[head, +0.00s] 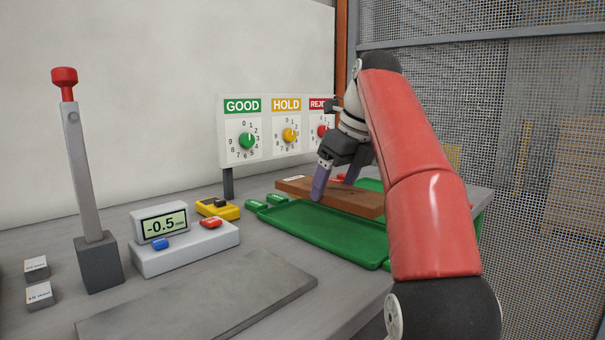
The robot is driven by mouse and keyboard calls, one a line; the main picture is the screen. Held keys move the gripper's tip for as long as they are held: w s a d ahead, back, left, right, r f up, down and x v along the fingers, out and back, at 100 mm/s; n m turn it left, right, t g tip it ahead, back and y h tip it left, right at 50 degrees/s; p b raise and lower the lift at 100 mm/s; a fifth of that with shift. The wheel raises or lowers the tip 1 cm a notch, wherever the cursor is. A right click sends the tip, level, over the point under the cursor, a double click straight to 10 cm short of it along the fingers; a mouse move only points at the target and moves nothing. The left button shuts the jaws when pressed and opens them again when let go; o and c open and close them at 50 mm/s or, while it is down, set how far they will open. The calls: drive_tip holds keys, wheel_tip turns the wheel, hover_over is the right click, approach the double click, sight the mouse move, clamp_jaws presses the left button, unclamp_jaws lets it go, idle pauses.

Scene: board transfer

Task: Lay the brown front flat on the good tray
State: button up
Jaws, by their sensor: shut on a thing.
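The brown front (345,199) is a flat wooden board, lying roughly level over the back part of a green tray. A small white label shows at its far left end. My gripper (335,186) is shut on the brown front, with its fingers reaching down at the board. The green tray (310,235) has a low rim, and its front part is bare. I cannot tell whether the board touches the tray. More green (372,184) shows behind the board, mostly hidden by the board and my arm. No tray label is visible.
A sign panel with GOOD, HOLD and REJECT dials (270,132) stands behind. Small green pieces (277,199) and a yellow device (217,208) sit left of the tray. A scale (185,246) reading -0.5, a red-knobbed lever (82,170) and a grey plate (200,300) are further left.

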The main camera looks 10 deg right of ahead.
drive_tip(key=shift+w+a+f, duration=0.15)
drive_tip(key=shift+w+a, duration=0.1)
drive_tip(key=shift+w, duration=0.1)
hover_over(326, 228)
drive_tip(key=s, duration=0.1)
drive_tip(key=f, duration=0.2)
drive_tip(key=d+f, duration=0.1)
drive_tip(key=f, duration=0.1)
drive_tip(key=shift+s+f, duration=0.15)
drive_tip(key=shift+f, duration=0.05)
drive_tip(key=shift+f+b, duration=0.75)
drive_tip(key=shift+b, duration=0.05)
drive_tip(key=shift+f, duration=0.25)
drive_tip(key=o, duration=1.2)
drive_tip(key=shift+c, duration=0.2)
drive_tip(key=p+v, duration=0.1)
drive_tip(key=v, duration=0.4)
drive_tip(key=shift+r+p, duration=0.1)
drive_tip(key=shift+p, duration=0.3)
drive_tip(key=shift+v, duration=1.25)
drive_tip(key=shift+s, duration=0.1)
